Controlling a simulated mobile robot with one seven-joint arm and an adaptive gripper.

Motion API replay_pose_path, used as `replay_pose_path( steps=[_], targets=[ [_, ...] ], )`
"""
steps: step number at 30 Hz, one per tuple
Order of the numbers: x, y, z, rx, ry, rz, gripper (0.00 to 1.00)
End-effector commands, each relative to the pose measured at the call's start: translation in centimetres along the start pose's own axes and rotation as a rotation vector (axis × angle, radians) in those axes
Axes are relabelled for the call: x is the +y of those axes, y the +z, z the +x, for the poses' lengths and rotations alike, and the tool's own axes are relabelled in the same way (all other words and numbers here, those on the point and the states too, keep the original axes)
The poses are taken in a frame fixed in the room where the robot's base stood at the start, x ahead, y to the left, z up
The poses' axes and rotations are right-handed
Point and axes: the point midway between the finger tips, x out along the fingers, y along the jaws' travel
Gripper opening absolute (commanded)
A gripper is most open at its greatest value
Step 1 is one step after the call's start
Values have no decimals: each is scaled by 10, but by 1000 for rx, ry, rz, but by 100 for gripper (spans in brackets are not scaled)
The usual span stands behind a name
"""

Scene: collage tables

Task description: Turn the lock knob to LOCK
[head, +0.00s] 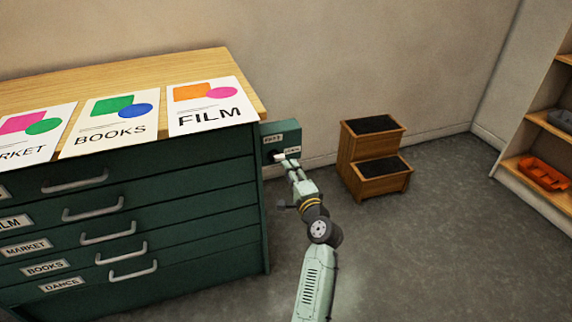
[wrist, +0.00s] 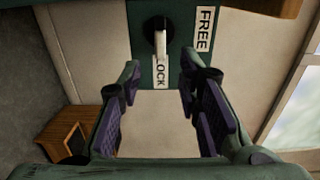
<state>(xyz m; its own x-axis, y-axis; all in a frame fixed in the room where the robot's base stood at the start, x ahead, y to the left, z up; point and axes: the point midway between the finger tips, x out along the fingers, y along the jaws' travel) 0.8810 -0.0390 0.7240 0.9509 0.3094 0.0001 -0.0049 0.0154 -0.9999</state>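The lock box (head: 283,131) is a dark green block on the right side of the green drawer cabinet. In the wrist view the lock knob (wrist: 160,42) has a dark round base and a pale lever, which points down at the LOCK label (wrist: 161,75) and overlaps its first letter. The FREE label (wrist: 203,30) is to the right of the knob. My gripper (wrist: 160,70) is open, with one finger on each side of the LOCK label and nothing between the pads. In the head view my gripper (head: 292,163) is close at the box's front; contact cannot be told.
The drawer cabinet (head: 220,215) with handles stands at left, posters on its wooden top. A wooden step stool (head: 350,160) stands right of the box. A shelf unit (head: 530,165) with an orange tray (head: 543,174) is at far right. The floor between is clear.

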Motion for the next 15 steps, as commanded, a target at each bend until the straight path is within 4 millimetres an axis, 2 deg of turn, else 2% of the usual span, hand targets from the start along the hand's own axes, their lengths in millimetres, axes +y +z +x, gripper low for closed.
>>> replay_pose_path(
  steps=[1,6,10,15],
  targets=[
    [1,-1,-13,3,2,0,32],
    [1,0,-43,1,2,0,32],
    [1,-1,-56,2,1,-1,32],
    [0,-1,-62,1,0,-1,32]
  ],
)
